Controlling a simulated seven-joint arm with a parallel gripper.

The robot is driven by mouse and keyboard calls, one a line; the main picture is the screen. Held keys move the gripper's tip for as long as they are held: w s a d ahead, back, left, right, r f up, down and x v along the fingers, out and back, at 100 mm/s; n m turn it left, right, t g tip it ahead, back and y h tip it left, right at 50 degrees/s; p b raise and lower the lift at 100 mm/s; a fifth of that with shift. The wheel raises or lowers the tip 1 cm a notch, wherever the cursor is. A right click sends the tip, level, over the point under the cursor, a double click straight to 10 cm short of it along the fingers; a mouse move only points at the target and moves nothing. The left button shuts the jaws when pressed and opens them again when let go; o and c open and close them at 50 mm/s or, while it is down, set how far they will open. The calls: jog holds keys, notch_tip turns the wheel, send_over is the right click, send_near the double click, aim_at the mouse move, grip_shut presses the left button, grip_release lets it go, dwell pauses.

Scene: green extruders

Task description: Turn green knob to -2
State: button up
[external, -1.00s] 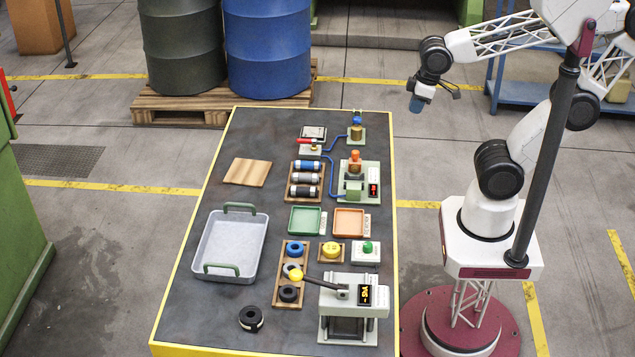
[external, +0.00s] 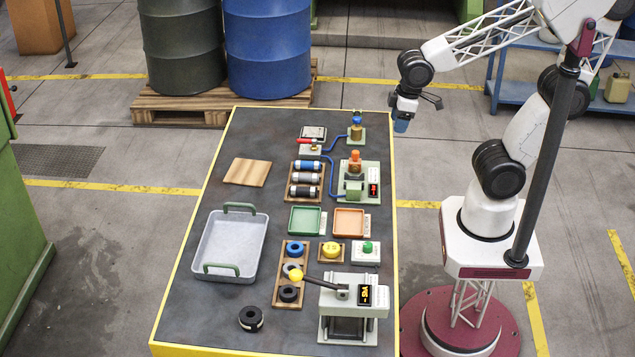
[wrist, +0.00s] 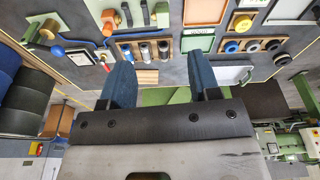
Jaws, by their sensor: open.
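The green knob (external: 368,247) sits on a small white box (external: 366,259) near the right edge of the table. Its exact setting is too small to read. My gripper (external: 401,125) hangs in the air by the table's far right edge, well behind the knob and apart from it. In the wrist view my gripper (wrist: 160,82) has its two blue fingers spread with nothing between them. The white box (wrist: 253,3) is cut by the top edge of that view.
A press with a yellow-tipped lever (external: 296,275) and a lit display (external: 374,295) stands in front of the knob. A yellow button (external: 332,249) is left of it, an orange tray (external: 349,222) behind. A device with an orange top (external: 354,156) stands farther back.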

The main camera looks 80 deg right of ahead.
jog(key=w+a+f+n+g, duration=0.1)
jog(key=w+a+f+n, duration=0.1)
jog(key=w+a+f, duration=0.3)
jog(key=w+a+f+n, duration=0.1)
jog(key=w+a+f, duration=0.15)
jog(key=a, duration=0.55)
jog(key=n, duration=0.3)
send_over(368, 244)
jog(key=shift+g, duration=0.4)
jog(key=f, duration=1)
jog(key=shift+a+f, duration=0.2)
jog(key=shift+f, duration=0.15)
jog(key=shift+f, duration=0.1)
jog(key=shift+d+f, duration=0.2)
jog(key=shift+f, duration=3.6)
jog(key=c, duration=0.9)
